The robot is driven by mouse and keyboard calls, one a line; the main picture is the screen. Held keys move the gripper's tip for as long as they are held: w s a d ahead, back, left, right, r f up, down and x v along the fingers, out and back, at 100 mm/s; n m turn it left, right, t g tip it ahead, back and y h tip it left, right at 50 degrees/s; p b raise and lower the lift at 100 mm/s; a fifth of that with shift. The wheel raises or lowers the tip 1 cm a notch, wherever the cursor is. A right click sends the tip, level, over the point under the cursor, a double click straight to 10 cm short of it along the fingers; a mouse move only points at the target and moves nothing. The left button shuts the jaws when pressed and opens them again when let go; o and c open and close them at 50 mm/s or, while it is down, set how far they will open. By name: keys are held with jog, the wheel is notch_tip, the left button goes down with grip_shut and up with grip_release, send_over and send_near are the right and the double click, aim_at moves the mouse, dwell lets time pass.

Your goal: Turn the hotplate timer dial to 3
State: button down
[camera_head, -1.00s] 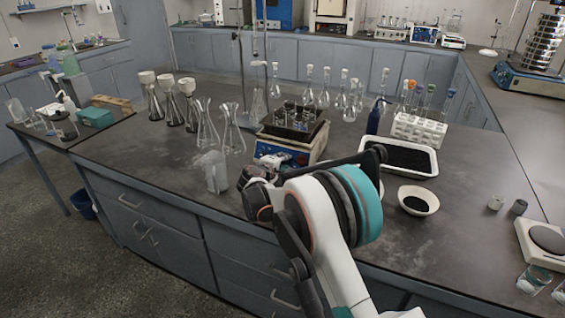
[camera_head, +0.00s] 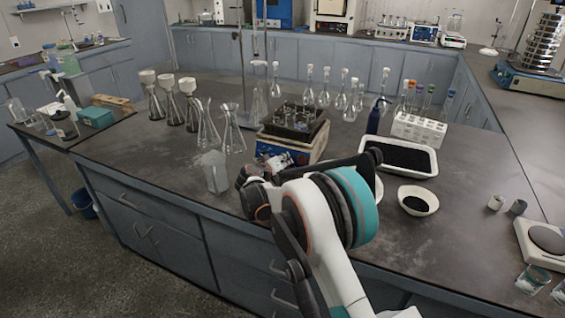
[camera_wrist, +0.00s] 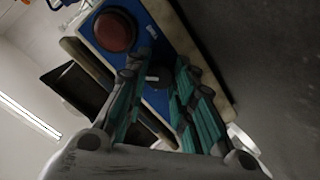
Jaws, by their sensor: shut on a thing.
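The hotplate (camera_head: 322,143) stands on the bench with dark glassware racked on top. Its blue front panel (camera_head: 283,153) faces my arm. In the wrist view the blue panel (camera_wrist: 82,33) appears tilted, with a large round red-brown knob (camera_wrist: 115,31). A small dark dial (camera_wrist: 156,78) with a pale mark sits between my fingers. My gripper (camera_wrist: 160,85), with teal and grey fingers, is shut on this dial. In the head view my gripper (camera_head: 277,163) is at the panel, partly hidden by my wrist. I cannot read any numbers around the dial.
A clear beaker (camera_head: 214,172) and conical flasks (camera_head: 233,130) stand close left of the hotplate. To the right are a black-filled white tray (camera_head: 434,165), a white tube rack (camera_head: 418,130) and a white bowl (camera_head: 418,200). The front bench strip left of my arm is mostly clear.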

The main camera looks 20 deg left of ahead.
jog(key=shift+f+m, duration=0.1)
jog(key=shift+m, duration=0.4)
jog(key=c, duration=1.3)
grip_release()
jog(key=shift+c, duration=0.2)
jog(key=shift+s, duration=0.1)
jog(key=v, duration=1.2)
